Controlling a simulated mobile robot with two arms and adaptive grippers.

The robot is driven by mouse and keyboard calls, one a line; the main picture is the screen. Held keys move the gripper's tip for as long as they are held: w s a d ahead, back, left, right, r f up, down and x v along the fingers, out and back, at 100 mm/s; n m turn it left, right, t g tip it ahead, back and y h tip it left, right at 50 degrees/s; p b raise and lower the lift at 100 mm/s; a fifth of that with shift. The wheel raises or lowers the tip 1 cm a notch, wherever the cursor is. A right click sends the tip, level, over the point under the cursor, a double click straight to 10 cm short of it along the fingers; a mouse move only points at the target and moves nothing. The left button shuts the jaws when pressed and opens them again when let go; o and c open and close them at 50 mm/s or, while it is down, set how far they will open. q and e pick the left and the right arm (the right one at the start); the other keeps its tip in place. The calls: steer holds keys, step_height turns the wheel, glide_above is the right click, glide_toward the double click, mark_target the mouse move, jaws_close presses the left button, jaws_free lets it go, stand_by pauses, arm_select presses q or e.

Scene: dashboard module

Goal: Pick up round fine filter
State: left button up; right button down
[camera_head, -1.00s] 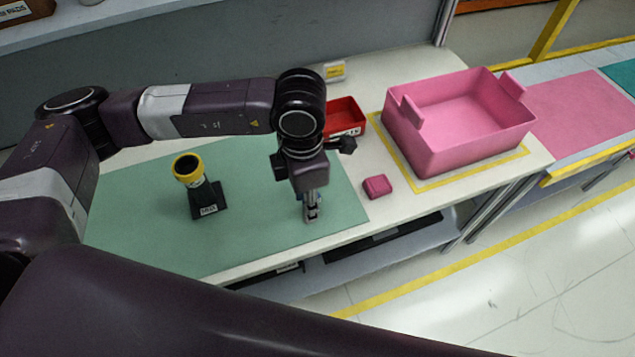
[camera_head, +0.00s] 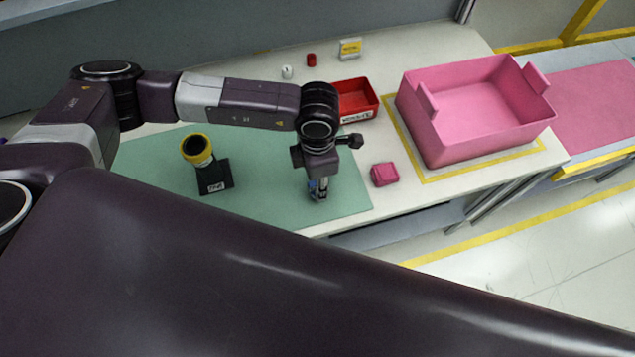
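No part in view is plainly labelled as the round fine filter. A black round part with a yellow rim (camera_head: 196,146) leans on a black labelled stand (camera_head: 214,178) on the green mat. A small red cylinder (camera_head: 311,60) and a small white round part (camera_head: 287,72) stand at the back of the table. My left gripper (camera_head: 318,196) points down over the right part of the mat, right of the stand. Its fingers are small and partly hidden by its wrist, with a bit of blue beside them. My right gripper is out of view; a large dark arm link of mine fills the foreground.
A red labelled tray (camera_head: 360,116) is behind my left wrist. A large pink bin (camera_head: 430,135) stands in a yellow taped outline at right. A small pink box (camera_head: 384,174) sits between bin and mat.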

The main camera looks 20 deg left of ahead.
arm_select(q)
jaws_close()
steer(key=shift+r, duration=0.1)
stand_by(0.3)
